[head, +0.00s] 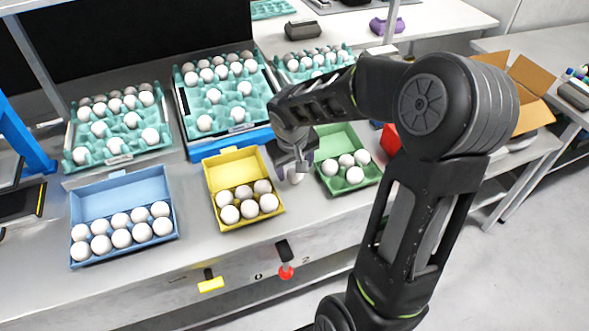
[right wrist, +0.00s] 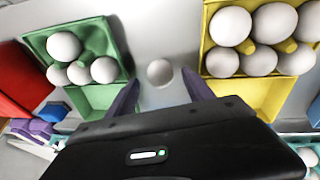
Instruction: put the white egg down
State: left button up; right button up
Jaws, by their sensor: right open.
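A white egg (head: 294,176) is on the grey table between the yellow carton (head: 246,216) and the green carton (head: 333,149). My right gripper (head: 297,168) is directly over it and partly hides it in the head view. In the right wrist view the egg (right wrist: 160,72) lies just past the tips of my open right gripper (right wrist: 160,88), with clear space to both fingers. The fingers hold nothing. The yellow carton (right wrist: 262,98) has several eggs in its cups, and the green carton (right wrist: 100,98) also holds several. My left gripper is in neither view.
A blue carton (head: 118,185) full of eggs stands at the left. Teal egg trays (head: 78,153) line the back, one on a blue box (head: 200,152). A red object (head: 391,138) is right of the green carton. The table's front strip is mostly free.

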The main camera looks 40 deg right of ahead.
jog(key=v, duration=0.9)
jog(key=shift+r+b, duration=0.3)
jog(key=shift+r, duration=0.1)
jog(key=shift+o, duration=0.2)
jog(key=shift+s, duration=0.1)
